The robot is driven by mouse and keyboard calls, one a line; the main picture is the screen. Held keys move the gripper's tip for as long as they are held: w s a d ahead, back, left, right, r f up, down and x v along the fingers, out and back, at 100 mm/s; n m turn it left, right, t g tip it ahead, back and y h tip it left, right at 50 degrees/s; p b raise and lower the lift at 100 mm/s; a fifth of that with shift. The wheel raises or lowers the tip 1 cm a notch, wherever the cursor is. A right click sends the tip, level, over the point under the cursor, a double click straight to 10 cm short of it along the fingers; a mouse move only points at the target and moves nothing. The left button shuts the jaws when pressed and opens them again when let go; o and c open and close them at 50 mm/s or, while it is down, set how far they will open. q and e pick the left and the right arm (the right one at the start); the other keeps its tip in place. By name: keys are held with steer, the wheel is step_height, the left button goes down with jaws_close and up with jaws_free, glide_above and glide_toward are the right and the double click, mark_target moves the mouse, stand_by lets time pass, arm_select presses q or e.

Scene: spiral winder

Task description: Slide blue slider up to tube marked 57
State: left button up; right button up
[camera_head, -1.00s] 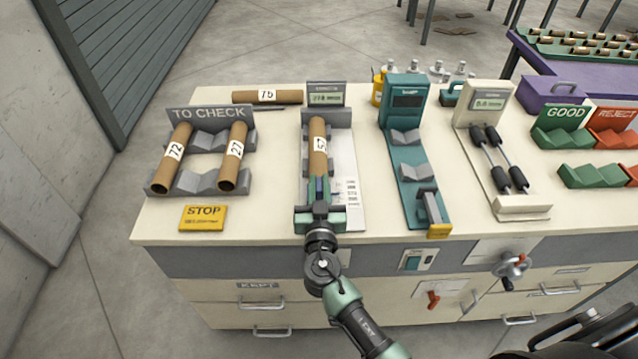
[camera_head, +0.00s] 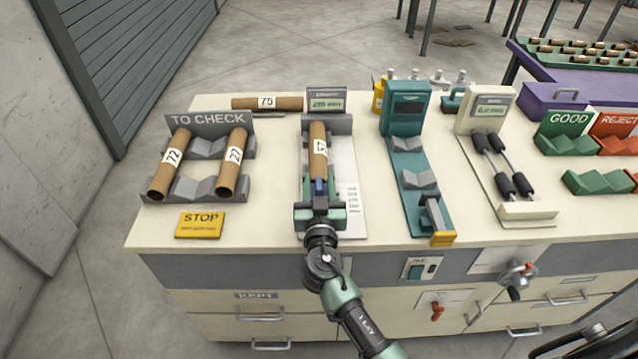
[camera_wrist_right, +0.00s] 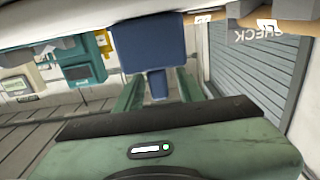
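The tube marked 57 (camera_head: 318,150) lies lengthwise in the grey length gauge (camera_head: 341,124), its label facing up. The blue slider (camera_head: 320,186) is at the tube's near end; whether they touch is hard to tell. In the right wrist view the blue slider (camera_wrist_right: 153,48) is a wide block with a narrow stem. My right gripper (camera_head: 320,207) is just on the near side of the slider. Its green fingers (camera_wrist_right: 157,88) stand apart on both sides of the stem, with gaps showing. My left gripper is not in view.
The gauge display (camera_head: 326,103) seems to read 255 mm. Tubes 72 (camera_head: 170,160) and 27 (camera_head: 233,160) lie in the TO CHECK rack at left; tube 75 (camera_head: 267,103) lies behind. A teal device (camera_head: 405,115) stands right of the gauge. A yellow STOP plate (camera_head: 200,225) is at front left.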

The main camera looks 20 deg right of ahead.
steer(key=b+v, duration=0.2)
steer(key=v, duration=0.5)
steer(key=shift+f+b, duration=0.1)
steer(key=shift+b, duration=0.2)
steer(key=shift+s+a, duration=0.15)
steer(key=shift+s, duration=0.3)
stand_by(0.6)
